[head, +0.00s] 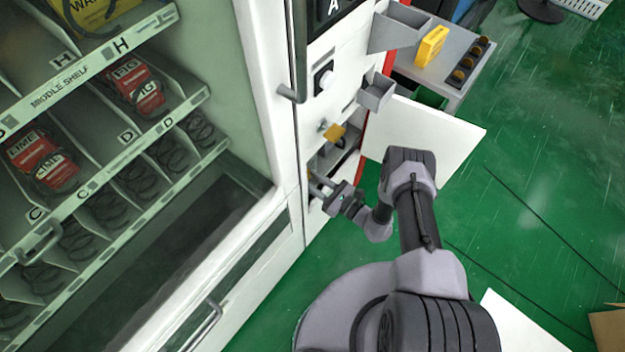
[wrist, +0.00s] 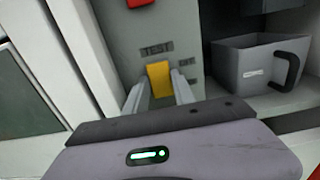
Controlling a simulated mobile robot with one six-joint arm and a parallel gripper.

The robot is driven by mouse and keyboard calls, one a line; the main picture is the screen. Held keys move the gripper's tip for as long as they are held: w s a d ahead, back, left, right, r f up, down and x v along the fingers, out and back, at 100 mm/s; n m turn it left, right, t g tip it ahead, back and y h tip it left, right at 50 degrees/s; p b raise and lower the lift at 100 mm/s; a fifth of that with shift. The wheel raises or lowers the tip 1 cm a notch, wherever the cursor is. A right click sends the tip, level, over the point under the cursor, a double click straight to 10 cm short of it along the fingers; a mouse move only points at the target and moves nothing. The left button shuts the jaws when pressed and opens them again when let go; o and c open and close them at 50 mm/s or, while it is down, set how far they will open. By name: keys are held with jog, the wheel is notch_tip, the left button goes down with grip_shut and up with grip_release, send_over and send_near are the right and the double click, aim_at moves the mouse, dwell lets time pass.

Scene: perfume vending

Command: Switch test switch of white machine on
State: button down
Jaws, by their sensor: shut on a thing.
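The white machine (head: 268,90) is a vending machine on the left of the head view, with a compartment open low on its right side. In the wrist view, the yellow test switch (wrist: 159,79) sits on a grey panel (wrist: 160,22) under the word TEST. Two small position labels beside it are too blurred to read. My gripper (wrist: 159,94) has its fingers on either side of the switch and is shut on it. In the head view my gripper (head: 320,184) reaches into the compartment, and the switch is largely hidden there.
A grey bin with a black handle (wrist: 258,66) sits right of the switch. A yellow tag (head: 334,132) hangs above my gripper. Green floor (head: 540,170) is mostly open on the right.

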jog(key=t+y+b, duration=0.1)
jog(key=f+y+b, duration=0.1)
jog(key=b, duration=0.1)
jog(key=shift+t, duration=0.4)
jog(key=c, duration=1)
grip_release()
jog(key=shift+r, duration=0.1)
jog(key=shift+c, duration=0.2)
